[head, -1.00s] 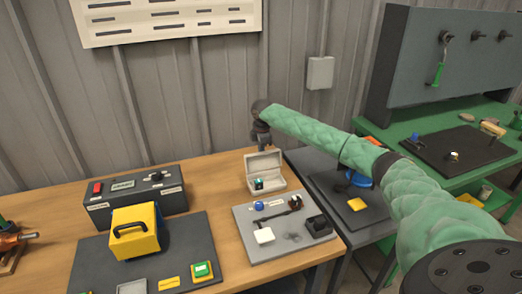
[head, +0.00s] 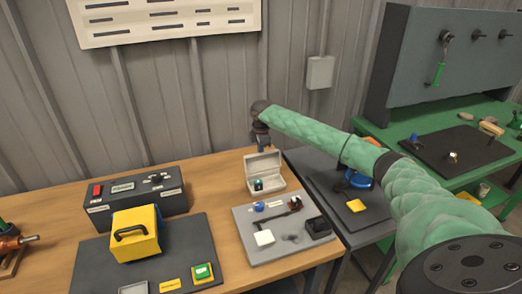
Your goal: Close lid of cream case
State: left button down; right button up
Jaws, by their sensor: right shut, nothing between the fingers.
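The cream case (head: 266,183) stands on the wooden table, behind the light grey mat. Its lid (head: 262,164) is open and stands up at the back. A small dark and green item (head: 258,184) shows at the case's front. My right arm reaches in from the right. Its gripper (head: 263,146) points down just behind and above the lid's top edge, and I cannot tell whether it touches the lid. The gripper is shut and holds nothing. My left gripper is not in view.
The light grey mat (head: 280,250) holds a blue knob, a white block and a black box (head: 318,228). A yellow case (head: 135,235) and a dark grey box (head: 160,190) stand to the left. A dark side table (head: 330,200) and a green bench (head: 430,190) lie right. The corrugated wall is close behind.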

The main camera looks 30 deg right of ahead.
jog(key=shift+w+a+r+p, duration=0.2)
jog(key=shift+a+r+p, duration=0.1)
jog(key=shift+r+p, duration=0.4)
jog(key=o, duration=0.4)
jog(key=shift+w+r+p, duration=0.1)
jog(key=shift+r+p, duration=0.25)
jog(key=shift+p, duration=0.05)
jog(key=r+p, duration=0.3)
jog(key=shift+s+d+r, duration=0.15)
jog(key=shift+s+r, duration=0.05)
jog(key=shift+s, duration=0.1)
